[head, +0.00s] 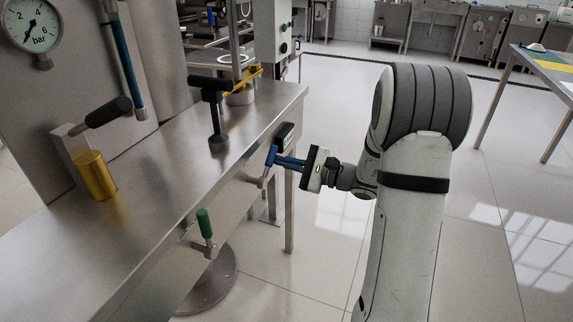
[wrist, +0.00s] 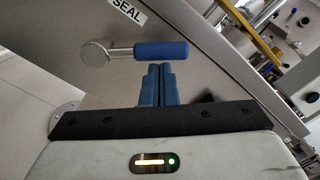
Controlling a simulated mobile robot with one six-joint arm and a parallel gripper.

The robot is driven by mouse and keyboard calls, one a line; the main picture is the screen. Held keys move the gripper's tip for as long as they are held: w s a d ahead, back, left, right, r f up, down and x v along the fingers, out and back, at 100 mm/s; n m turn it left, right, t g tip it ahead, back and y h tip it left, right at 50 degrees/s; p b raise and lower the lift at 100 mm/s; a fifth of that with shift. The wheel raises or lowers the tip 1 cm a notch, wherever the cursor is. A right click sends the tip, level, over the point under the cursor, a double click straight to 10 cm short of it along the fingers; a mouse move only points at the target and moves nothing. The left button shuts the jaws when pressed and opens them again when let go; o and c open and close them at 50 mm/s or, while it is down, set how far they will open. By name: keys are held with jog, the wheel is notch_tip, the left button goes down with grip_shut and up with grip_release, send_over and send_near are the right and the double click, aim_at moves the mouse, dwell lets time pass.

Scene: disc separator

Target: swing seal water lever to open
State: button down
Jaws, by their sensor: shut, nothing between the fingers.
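The seal water lever has a blue grip (wrist: 161,50) on a metal arm that runs left to a round pivot (wrist: 95,53) on the steel panel. A "SEAL" label (wrist: 128,10) is above it in the wrist view. In the head view the blue grip (head: 271,155) is at the far end of the bench's front side. My gripper (head: 280,161) reaches it from the right. In the wrist view my gripper's blue fingers (wrist: 157,68) are shut and empty, with their tips right beside the grip. I cannot tell whether they touch it.
A green-handled lever (head: 204,223) is nearer on the same bench front. On the steel bench (head: 160,165) stand a black-handled lever (head: 108,112), a brass cylinder (head: 95,175) and a black T-handle (head: 212,95). A pressure gauge (head: 32,22) is upper left. Open floor lies to the right.

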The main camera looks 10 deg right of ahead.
jog(key=shift+a+r+n+b, duration=0.1)
jog(key=shift+r+n+b, duration=0.1)
jog(key=shift+n+b, duration=0.35)
jog(key=n+b, duration=0.1)
jog(key=b, duration=0.1)
jog(key=s+r+n+b, duration=0.1)
jog(key=n+b, duration=0.1)
jog(key=shift+s+a+r+n+b, duration=0.15)
jog(key=shift+a+n+b, duration=0.1)
jog(key=shift+a+b, duration=0.15)
jog(key=n+b, duration=0.1)
jog(key=b, duration=0.1)
jog(key=s+a+r+n+b, duration=0.1)
jog(key=n+b, duration=0.1)
jog(key=s+r+n+b, duration=0.1)
jog(key=n+b, duration=0.1)
jog(key=b, duration=0.1)
jog(key=shift+s+a+r, duration=0.15)
jog(key=shift+a, duration=0.15)
jog(key=shift+r+n, duration=0.1)
jog(key=shift+n, duration=0.2)
